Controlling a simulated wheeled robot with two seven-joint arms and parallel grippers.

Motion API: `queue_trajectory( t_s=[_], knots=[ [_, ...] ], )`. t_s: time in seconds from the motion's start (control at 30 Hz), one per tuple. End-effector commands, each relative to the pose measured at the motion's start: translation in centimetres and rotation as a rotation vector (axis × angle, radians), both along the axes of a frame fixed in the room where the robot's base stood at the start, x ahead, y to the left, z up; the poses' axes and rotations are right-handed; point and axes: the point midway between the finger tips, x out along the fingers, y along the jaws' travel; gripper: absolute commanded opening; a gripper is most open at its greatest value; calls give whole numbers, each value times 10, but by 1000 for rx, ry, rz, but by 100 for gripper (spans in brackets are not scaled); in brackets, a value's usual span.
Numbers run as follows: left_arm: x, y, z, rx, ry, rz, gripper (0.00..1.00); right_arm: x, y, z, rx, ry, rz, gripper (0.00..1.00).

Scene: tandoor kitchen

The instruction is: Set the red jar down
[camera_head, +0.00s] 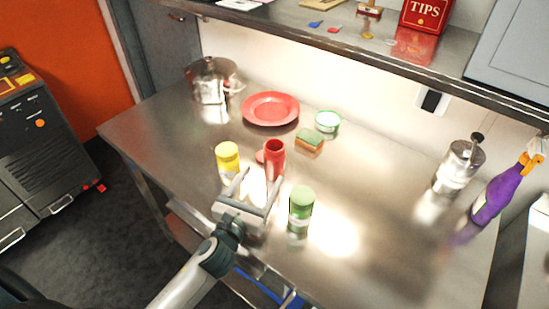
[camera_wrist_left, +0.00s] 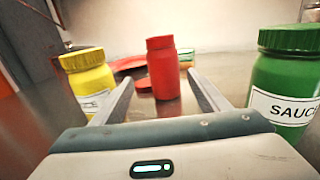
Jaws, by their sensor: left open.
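The red jar (camera_head: 274,158) stands upright on the steel table. In the left wrist view the red jar (camera_wrist_left: 162,68) is ahead, just beyond and between the fingertips. My left gripper (camera_head: 258,182) is open, in front of the jar, with its two fingers apart and nothing held; its fingers also show in the left wrist view (camera_wrist_left: 160,92). I cannot tell whether the fingertips touch the jar. My right gripper is not in view.
A yellow jar (camera_head: 227,158) stands left of my gripper and a green sauce jar (camera_head: 301,205) right of it, both close. Behind are a red plate (camera_head: 270,108), a sponge (camera_head: 309,140) and a green-rimmed bowl (camera_head: 327,122). The table's right middle is clear.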

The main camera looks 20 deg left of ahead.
Motion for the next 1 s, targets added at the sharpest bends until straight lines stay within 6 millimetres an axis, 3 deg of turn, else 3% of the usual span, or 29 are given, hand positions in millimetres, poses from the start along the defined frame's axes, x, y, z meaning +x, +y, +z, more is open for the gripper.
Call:
queue_trajectory(
  t_s=[0.2, 0.73, 1.0],
  knots=[
    [30, -2, 1, -1, 0, 1, 69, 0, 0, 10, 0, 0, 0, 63],
    [39, -4, 1, -2, 1, 1, 69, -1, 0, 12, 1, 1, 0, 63],
    [66, -14, 3, -4, 0, 2, 69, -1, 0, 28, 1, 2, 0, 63]
  ],
)
